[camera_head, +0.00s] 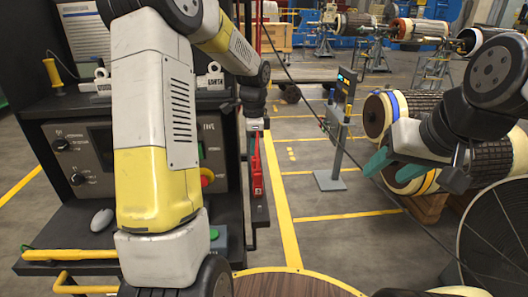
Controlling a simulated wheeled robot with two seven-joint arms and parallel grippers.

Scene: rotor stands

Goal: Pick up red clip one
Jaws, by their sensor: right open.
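Red clips (257,176) hang in a narrow cluster at the right side of the dark workbench cart, left of the yellow floor line. They overlap, so I cannot tell which is clip one. My left arm comes up from the bottom, bends over the cart and ends in a dark wrist and gripper (256,124) just above the clips. Its fingers are too small and dark to read, and I cannot tell whether they touch a clip. My right gripper (393,167), with teal fingertips, is open and empty at the right, in front of the rotors.
The cart holds an instrument panel (104,148), a grey mouse (101,220) and a yellow-handled tool (53,76). A grey stand (335,136) rises from the floor. Large rotors (404,112) and a black round guard (496,238) fill the right.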

